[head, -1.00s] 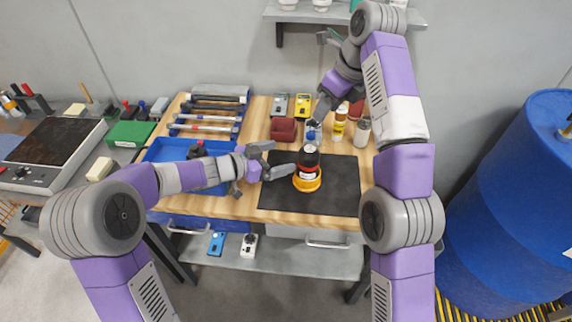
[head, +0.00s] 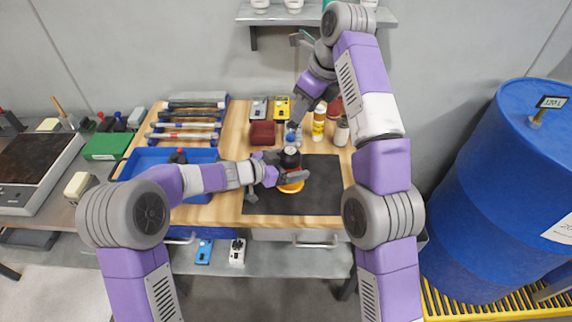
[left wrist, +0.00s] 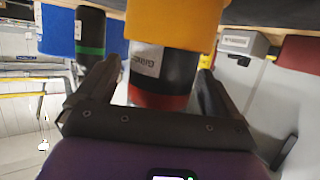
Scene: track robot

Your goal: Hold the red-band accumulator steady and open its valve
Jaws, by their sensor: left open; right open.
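The red-band accumulator (head: 290,155) stands upright on the black mat (head: 318,190), in an orange ring base (head: 292,188). My left gripper (head: 290,176) is open at the accumulator, partly hiding its body. In the left wrist view the accumulator (left wrist: 160,72) appears upside down, with a white label and red band, between my open left fingers (left wrist: 155,95). Gaps show beside it, so the fingers do not grip it. My right gripper (head: 297,112) is open, high above the back of the bench, beyond the accumulator. The valve cannot be made out clearly.
A blue tray (head: 135,165) at left holds a dark green-banded cylinder (left wrist: 90,45). Hammers (head: 190,125), a dark red case (head: 262,134), yellow and grey meters and bottles (head: 318,122) line the back. A large blue drum (head: 490,190) stands right. The mat's right part is clear.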

